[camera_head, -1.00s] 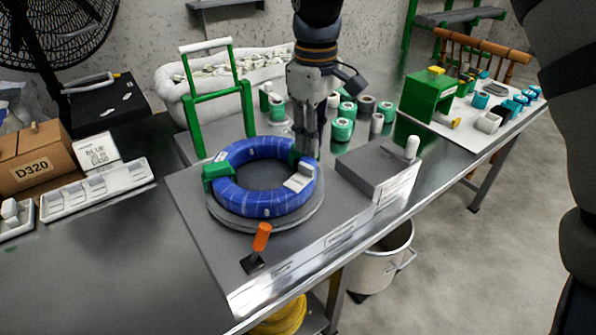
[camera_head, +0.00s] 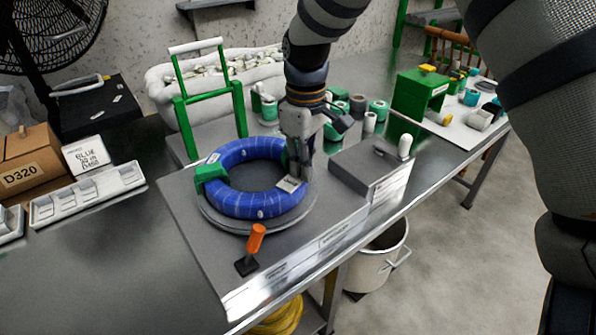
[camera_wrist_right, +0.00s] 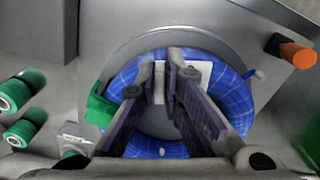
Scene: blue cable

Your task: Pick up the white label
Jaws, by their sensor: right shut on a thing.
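The blue cable coil (camera_head: 235,203) lies flat on a round grey plate on the bench. A small white label (camera_head: 291,185) is on the coil's right side. In the right wrist view the label (camera_wrist_right: 203,70) shows at and between the fingertips. My right gripper (camera_head: 297,172) points down over the coil's right side, and its fingers also fill the middle of the wrist view (camera_wrist_right: 166,72). They are shut on the white label, partly hiding it. It is still against the coil; I cannot tell whether it is lifted. My left gripper is not in view.
A green clip (camera_head: 210,172) holds the coil's left side. An orange-handled tool (camera_head: 256,238) stands in front. A grey block (camera_head: 372,170) with a white knob is close right of the gripper. Green and white spools (camera_head: 377,111) stand behind. The bench's left front is clear.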

